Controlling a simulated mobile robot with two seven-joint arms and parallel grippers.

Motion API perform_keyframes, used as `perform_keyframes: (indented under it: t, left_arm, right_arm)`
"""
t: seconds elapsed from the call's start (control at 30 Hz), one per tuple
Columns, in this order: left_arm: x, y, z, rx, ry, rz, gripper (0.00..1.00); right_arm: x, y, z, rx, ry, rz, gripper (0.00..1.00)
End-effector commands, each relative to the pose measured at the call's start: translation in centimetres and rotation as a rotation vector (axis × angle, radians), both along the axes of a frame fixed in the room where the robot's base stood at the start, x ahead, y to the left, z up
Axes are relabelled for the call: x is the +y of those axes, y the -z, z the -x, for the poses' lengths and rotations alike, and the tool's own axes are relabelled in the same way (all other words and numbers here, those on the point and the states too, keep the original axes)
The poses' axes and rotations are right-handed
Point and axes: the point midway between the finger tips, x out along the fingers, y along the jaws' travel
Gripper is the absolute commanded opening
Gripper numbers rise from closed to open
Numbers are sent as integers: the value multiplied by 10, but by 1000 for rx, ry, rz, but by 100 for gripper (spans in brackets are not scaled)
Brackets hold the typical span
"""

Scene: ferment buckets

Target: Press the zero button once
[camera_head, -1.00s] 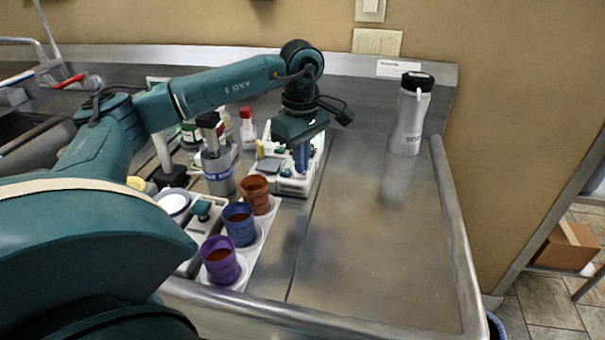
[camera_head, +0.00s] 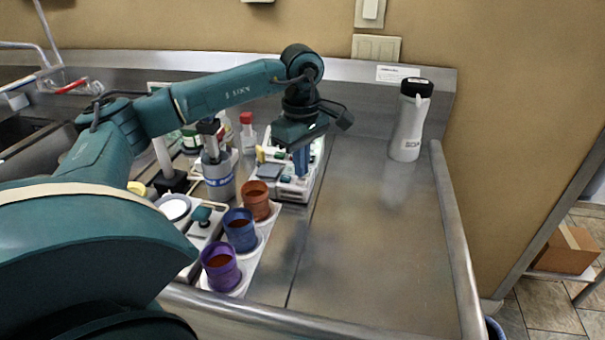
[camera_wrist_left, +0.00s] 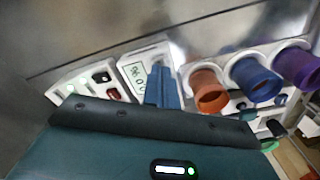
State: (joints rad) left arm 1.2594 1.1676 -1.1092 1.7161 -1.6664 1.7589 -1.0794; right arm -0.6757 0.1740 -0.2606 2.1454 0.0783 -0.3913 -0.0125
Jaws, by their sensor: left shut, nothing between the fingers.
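A white bench device (camera_head: 291,190) with a grey pad and several small buttons stands on the steel counter, beyond the cups. In the left wrist view, its display panel (camera_wrist_left: 138,72) shows dark digits, and a white part with black, red and green spots (camera_wrist_left: 100,85) lies to the left. I cannot tell which spot is the zero button. My left gripper (camera_head: 301,163) is shut and empty, its blue fingers pointing down over the device's button side. The fingers (camera_wrist_left: 163,88) partly cover the panel in the left wrist view. I cannot tell whether the tips touch it. My right gripper is not in view.
Brown (camera_head: 256,201), blue (camera_head: 240,230) and purple (camera_head: 220,268) cups stand in a white rack in front. A grey cylinder (camera_head: 218,175) and a red-capped bottle (camera_head: 248,137) stand left. A white bottle (camera_head: 407,135) stands right; the counter (camera_head: 375,240) between is clear.

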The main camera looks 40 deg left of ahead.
Motion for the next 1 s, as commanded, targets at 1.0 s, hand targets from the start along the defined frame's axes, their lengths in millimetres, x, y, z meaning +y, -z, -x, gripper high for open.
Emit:
perform_keyframes:
  t: [1.0]
  left_arm:
    - [-3,-42,0,1,2,9,0]
  right_arm:
    - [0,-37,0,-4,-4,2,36]
